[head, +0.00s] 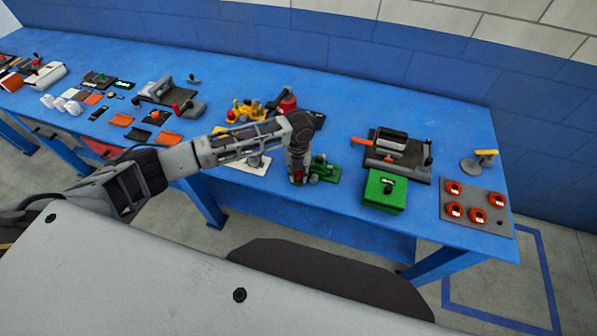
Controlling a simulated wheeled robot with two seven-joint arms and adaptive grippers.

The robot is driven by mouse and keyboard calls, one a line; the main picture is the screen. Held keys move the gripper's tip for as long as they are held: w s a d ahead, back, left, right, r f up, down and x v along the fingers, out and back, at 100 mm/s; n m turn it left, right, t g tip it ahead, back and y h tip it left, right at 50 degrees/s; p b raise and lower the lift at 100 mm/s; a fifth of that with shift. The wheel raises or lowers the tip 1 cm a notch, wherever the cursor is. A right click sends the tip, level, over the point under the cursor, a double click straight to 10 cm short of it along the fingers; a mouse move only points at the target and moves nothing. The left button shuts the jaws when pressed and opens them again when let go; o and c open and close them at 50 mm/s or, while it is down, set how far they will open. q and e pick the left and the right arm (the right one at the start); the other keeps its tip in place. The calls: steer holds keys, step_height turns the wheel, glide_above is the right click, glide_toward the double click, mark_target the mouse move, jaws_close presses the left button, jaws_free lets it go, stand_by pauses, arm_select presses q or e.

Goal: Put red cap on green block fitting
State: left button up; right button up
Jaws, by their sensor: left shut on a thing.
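My left gripper (297,178) points down over the front edge area of the blue table, right of the middle of the head view. It is shut on a small red thing that looks like the red cap (298,176), mostly hidden between the fingers. The green block fitting (322,168) stands on the table directly to the right of the gripper, on a green base. Part of its left side is hidden by the gripper. I cannot tell whether the red cap touches the fitting. My right gripper is not in view.
A green box (384,192) and a dark device (398,155) stand to the right. A grey plate (477,213) with several orange-red rings lies at the right end. A yellow device (245,110) and a red object (287,101) stand behind my arm.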

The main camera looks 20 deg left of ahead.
arm_select(q)
steer(key=shift+p, duration=0.4)
stand_by(0.5)
steer(key=shift+f, duration=0.35)
stand_by(0.8)
steer(key=o, duration=1.1)
steer(key=o, duration=0.3)
steer(key=shift+r, duration=0.1)
